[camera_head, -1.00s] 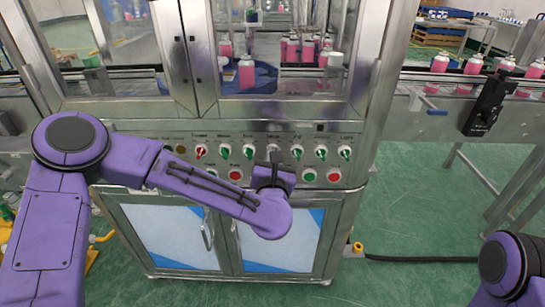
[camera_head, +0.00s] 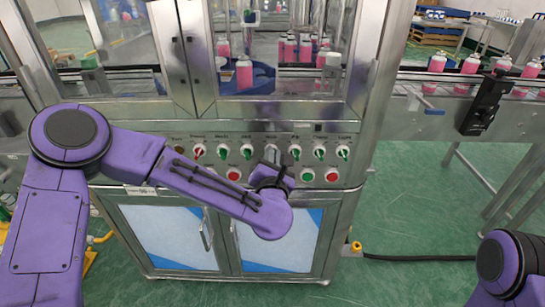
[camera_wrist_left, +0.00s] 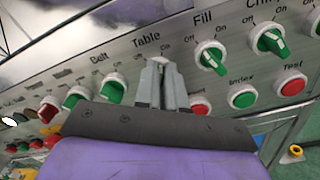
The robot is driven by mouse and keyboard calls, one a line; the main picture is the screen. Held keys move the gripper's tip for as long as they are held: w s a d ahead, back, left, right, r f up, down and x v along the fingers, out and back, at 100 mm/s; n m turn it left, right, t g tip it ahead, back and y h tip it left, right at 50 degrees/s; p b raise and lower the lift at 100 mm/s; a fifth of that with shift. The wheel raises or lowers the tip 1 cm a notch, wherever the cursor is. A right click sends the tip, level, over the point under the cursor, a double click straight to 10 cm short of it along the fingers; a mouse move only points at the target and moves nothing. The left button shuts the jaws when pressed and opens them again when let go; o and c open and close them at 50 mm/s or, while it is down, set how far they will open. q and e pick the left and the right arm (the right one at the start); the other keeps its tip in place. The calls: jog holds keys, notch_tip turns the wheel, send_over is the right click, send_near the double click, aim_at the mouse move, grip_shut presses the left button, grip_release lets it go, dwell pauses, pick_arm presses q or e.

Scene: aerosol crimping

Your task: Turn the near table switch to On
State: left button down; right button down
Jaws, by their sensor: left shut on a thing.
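The Table switch (camera_wrist_left: 160,60) is a knob with a pale ring under the label "Table" in the left wrist view. My left gripper (camera_wrist_left: 161,82) is shut on it, its two grey fingers on either side, hiding most of the knob and its pointer. In the head view my left gripper (camera_head: 271,160) reaches the switch row on the machine's front panel (camera_head: 345,128), between two green switches. I cannot tell the switch's exact angle. My right gripper is out of view.
The green Fill switch (camera_wrist_left: 210,57) is close to the right of the fingers, and the green Belt switch (camera_wrist_left: 113,88) is to the left. Green Index (camera_wrist_left: 242,96) and red Test (camera_wrist_left: 291,84) buttons lie below. A conveyor (camera_head: 415,103) carries pink cans at the right.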

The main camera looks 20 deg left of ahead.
pick_arm(q)
jog(key=c, duration=1.2)
grip_release()
jog(key=b+v, duration=0.1)
jog(key=v, duration=0.9)
jog(key=shift+s+b, duration=0.3)
jog(key=shift+d, duration=0.1)
